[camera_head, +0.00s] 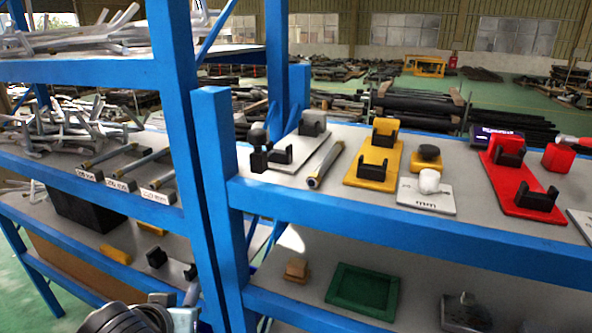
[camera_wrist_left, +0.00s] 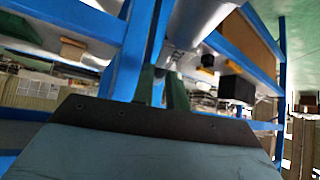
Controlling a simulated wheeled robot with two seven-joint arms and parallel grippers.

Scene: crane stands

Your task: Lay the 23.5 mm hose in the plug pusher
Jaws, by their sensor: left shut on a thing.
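Three hoses with metal ends lie on the left shelf: one at the back (camera_head: 100,156), one in the middle (camera_head: 130,165) and one in front (camera_head: 165,180). Another grey hose (camera_head: 325,166) lies on the right shelf between a white stand (camera_head: 290,160) and a yellow stand (camera_head: 374,165). Which stand is the plug pusher I cannot tell. My right gripper is not in view.
Blue posts (camera_head: 220,190) divide the shelves. A red stand (camera_head: 515,180) with black cradles stands at right. A green tray (camera_head: 362,290) is on the lower shelf. Grey brackets (camera_head: 75,125) are piled at left.

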